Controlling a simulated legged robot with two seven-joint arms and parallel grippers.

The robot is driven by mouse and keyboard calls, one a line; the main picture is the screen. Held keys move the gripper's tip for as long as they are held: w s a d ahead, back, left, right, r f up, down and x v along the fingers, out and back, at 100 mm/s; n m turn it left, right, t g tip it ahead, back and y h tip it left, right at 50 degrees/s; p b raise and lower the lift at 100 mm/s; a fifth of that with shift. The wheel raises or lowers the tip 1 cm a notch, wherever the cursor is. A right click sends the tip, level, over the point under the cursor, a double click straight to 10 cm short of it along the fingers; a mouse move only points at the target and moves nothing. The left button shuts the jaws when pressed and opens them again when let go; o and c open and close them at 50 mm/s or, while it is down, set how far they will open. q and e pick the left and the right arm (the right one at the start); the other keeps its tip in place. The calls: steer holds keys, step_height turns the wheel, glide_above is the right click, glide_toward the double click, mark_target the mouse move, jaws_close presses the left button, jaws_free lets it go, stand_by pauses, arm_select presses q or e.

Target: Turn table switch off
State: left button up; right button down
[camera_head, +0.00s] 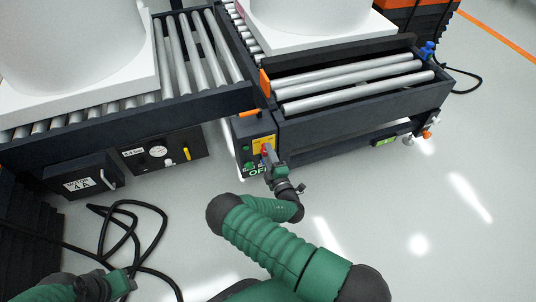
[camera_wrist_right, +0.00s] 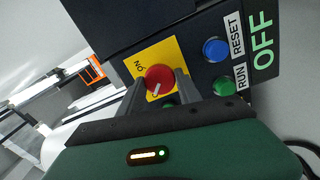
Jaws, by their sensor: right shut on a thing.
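The table switch is a red rotary knob (camera_wrist_right: 158,76) on a yellow plate (camera_wrist_right: 173,50) with an "ON" label at its upper left. Its white mark slants towards the lower left in the wrist view. My right gripper (camera_wrist_right: 160,88) has a finger on either side of the knob and is shut on it. In the head view the right gripper (camera_head: 269,157) reaches the dark control box (camera_head: 242,130) at the roller table's near corner and hides most of the knob. My left gripper (camera_head: 118,284) is at the bottom left, away from the switch; its fingers are unclear.
A blue RESET button (camera_wrist_right: 215,49), a green RUN button (camera_wrist_right: 223,86) and green "OFF" lettering (camera_wrist_right: 262,46) are beside the switch. The roller table (camera_head: 360,110) and conveyor (camera_head: 200,105) stand behind. Black cables (camera_head: 130,225) lie on the left floor. The right floor is clear.

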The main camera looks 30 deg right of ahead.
steer(key=shift+a+f, duration=0.15)
steer(key=shift+f, duration=0.05)
steer(key=c, duration=1.1)
jaws_free()
steer(key=shift+o, duration=1.4)
steer(key=shift+r, duration=0.1)
steer(key=shift+s, duration=0.15)
steer(key=p+v, duration=0.6)
steer(key=v, duration=1)
steer(key=shift+s, duration=0.3)
